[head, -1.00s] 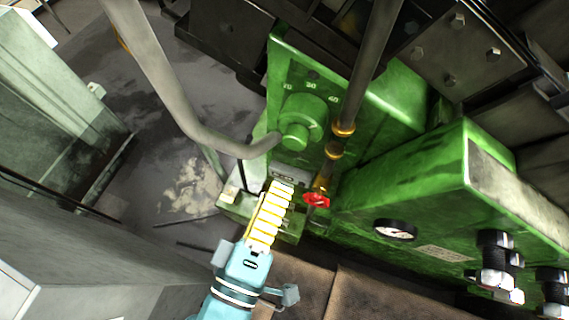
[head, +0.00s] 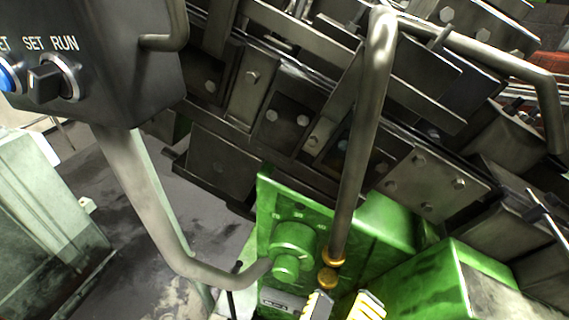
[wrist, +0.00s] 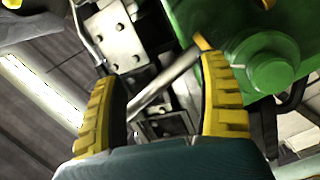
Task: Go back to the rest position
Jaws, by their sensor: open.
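My gripper (head: 342,306) shows at the bottom edge of the head view, only the tips of its two yellow-ridged fingers in frame. The same knob (wrist: 264,62) is at the upper right in the wrist view, beyond the right finger. I cannot tell whether a finger touches anything. The rest of my arm is hidden below the head view.
A grey pipe (head: 360,150) with brass fittings (head: 331,262) rises close to the fingers. A bent grey pipe (head: 150,200) is at left. A dark control box with a SET/RUN switch (head: 48,82) is at upper left. Dark bolted machine blocks (head: 285,115) fill the back. Open floor (head: 105,200) lies at left.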

